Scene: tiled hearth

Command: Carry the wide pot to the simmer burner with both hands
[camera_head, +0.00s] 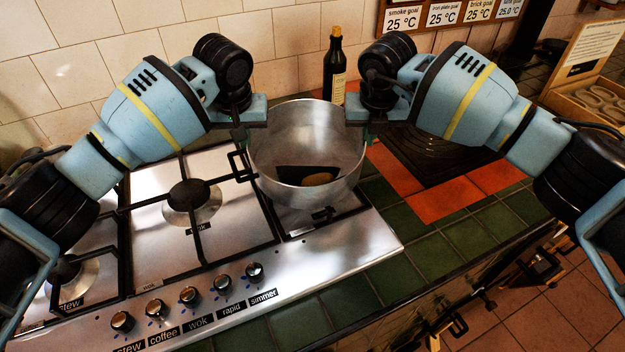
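The wide pot (305,185) is a round, shiny steel vessel, upright over the right end of the hob (165,255). A brown lump and a dark patch show inside it. My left gripper (243,130) is at the left side of its rim and my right gripper (364,130) at the right side. Both look shut on the pot, though their fingertips are small and partly hidden. The pot hides most of the burner beneath it. I cannot tell whether its base touches the pan support (322,217). The rightmost knob (254,271) is above the word "simmer".
The wok burner (191,197) is bare, left of the pot. A dark bottle (335,68) stands behind the pot near the tiled wall. A black plate (432,150) framed by orange tiles lies to the right. Green tiles (470,236) in front of it are clear.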

